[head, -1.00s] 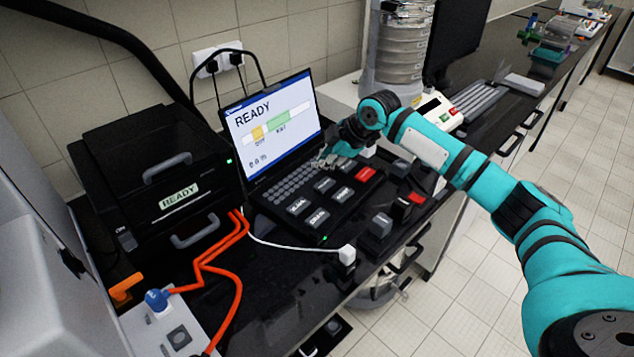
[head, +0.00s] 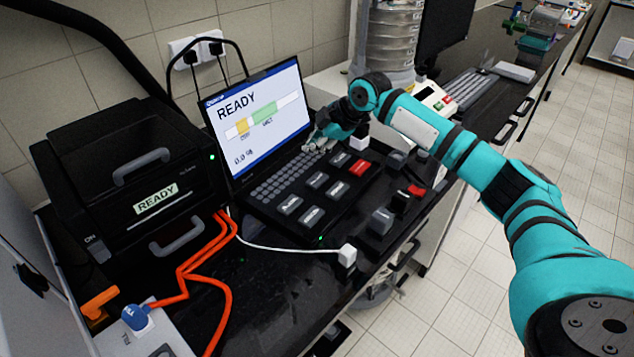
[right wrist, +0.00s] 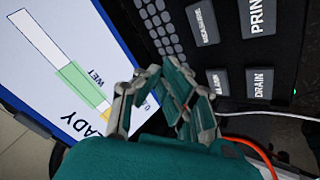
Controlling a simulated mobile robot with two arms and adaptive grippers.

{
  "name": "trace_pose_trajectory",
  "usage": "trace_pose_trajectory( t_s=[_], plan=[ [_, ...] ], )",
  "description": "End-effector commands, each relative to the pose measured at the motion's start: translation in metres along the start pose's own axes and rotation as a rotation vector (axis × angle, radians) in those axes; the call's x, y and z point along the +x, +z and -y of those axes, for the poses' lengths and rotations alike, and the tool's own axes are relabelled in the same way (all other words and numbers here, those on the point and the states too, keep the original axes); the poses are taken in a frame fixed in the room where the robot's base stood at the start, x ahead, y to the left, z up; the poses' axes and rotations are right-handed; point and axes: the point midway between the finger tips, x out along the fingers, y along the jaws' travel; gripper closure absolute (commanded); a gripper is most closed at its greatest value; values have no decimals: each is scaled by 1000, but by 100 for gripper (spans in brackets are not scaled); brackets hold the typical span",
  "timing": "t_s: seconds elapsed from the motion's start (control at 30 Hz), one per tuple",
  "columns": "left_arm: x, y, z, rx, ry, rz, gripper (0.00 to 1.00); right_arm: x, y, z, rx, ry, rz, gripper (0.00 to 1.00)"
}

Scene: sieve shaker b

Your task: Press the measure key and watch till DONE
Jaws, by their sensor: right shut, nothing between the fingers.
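The laptop-like console's screen (head: 255,115) reads READY above a bar with yellow and green zones. The measure key (head: 317,180) is a grey key beside the small keyboard. My right gripper (head: 315,143) is shut and empty, over the back of the keyboard near the screen's right edge. It is apart from the measure key. In the right wrist view its fingers (right wrist: 165,80) partly cover the screen and keyboard. My left gripper is not in view.
Grey PRINT (right wrist: 258,17) and DRAIN (right wrist: 259,82) keys and a red key (head: 360,167) are close by. A black unit (head: 125,160) reading READY stands left. Orange cables (head: 200,262) lie in front. A sieve stack (head: 387,40) stands behind my right arm.

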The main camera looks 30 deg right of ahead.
Motion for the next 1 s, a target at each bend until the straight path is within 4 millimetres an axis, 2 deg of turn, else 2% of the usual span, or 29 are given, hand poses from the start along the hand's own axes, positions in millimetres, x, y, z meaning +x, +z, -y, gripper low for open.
trace_pose_trajectory(
  t_s=[0.03, 0.13, 0.37, 0.6, 1.0],
  plan=[
    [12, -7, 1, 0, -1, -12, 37, 9, 5, 5, 0, 0, 1, 100],
    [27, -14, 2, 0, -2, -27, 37, 19, 11, 10, -1, 1, 1, 100],
    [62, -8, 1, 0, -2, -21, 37, 43, 24, 23, -1, 1, 1, 100],
    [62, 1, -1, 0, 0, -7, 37, 58, 31, 31, 1, 0, 0, 100],
    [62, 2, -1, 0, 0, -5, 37, 59, 32, 32, 0, 1, 0, 100]
  ],
)
